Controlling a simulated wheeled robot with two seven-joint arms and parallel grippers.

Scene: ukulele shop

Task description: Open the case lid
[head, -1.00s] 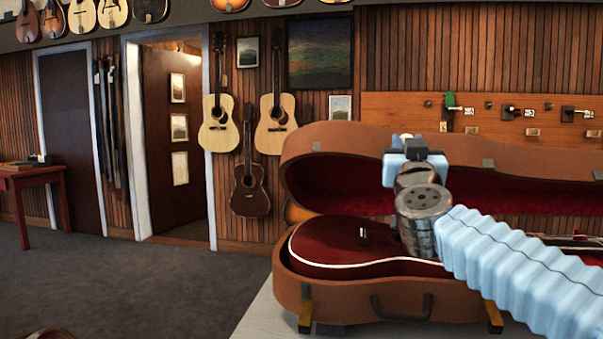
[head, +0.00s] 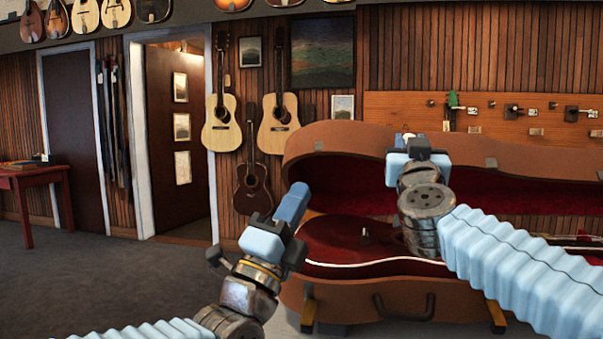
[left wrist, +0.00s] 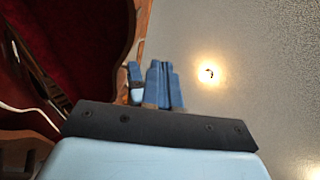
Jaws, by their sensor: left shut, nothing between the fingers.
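The case lid (head: 340,138) is brown with a dark red lining. It stands raised at the back of the case, the lining facing me. The case's lower shell (head: 352,298) holds a dark red guitar (head: 335,233). My left gripper (head: 292,203) is shut and empty, in front of the left end of the case. Its blue fingers (left wrist: 157,85) show beside the red-lined case in the left wrist view. My right gripper (head: 408,141) is in front of the lid near its upper edge. I cannot tell whether it touches the lid; its fingertips are not clear.
The case rests on a pale table, partly hidden by my left arm. My right arm crosses over the case's right part. A red table (head: 35,180) stands far left. Guitars hang on the back wall (head: 221,124). The grey floor on the left is clear.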

